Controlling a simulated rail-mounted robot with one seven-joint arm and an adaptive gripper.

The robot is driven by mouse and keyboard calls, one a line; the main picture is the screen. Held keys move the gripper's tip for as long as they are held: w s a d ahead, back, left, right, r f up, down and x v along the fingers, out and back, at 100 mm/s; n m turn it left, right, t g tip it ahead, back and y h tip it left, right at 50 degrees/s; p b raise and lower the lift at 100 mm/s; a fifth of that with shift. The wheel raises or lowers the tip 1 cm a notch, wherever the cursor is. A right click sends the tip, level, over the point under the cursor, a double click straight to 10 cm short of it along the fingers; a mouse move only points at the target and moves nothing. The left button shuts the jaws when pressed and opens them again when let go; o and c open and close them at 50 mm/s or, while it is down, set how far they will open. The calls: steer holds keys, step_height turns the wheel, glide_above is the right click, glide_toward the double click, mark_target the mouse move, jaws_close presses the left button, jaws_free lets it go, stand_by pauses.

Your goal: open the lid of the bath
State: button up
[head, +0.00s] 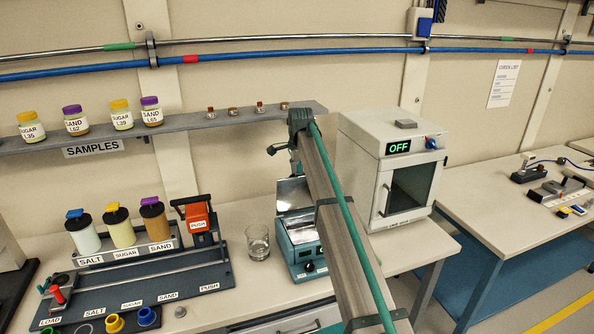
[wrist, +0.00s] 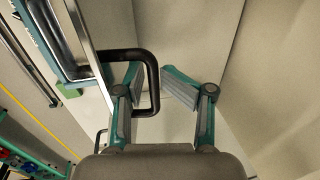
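The bath (head: 305,262) is a small teal box with a control front on the bench, left of the white oven. Its shiny metal lid (head: 292,193) appears raised, standing steeply at the back of the bath. In the wrist view a black loop handle (wrist: 154,85) sticks out from a metal-edged panel at the left. My gripper (wrist: 151,73) is open, with its fingers on either side of the outer bar of this handle. A gap shows between the bar and the right finger. My arm hides part of the bath's right side in the head view, and the fingers are unclear there.
A glass beaker (head: 258,243) stands just left of the bath. The white oven (head: 393,165), reading OFF, stands close on the right. A shelf (head: 230,120) with jars and small pieces runs behind and above. The dispenser rack (head: 150,275) fills the bench's left.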

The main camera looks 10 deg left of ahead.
step_height(320, 180, up, 12)
steer(key=s, duration=0.1)
steer(key=shift+s+d, duration=0.4)
steer(key=shift+d, duration=0.05)
stand_by(0.3)
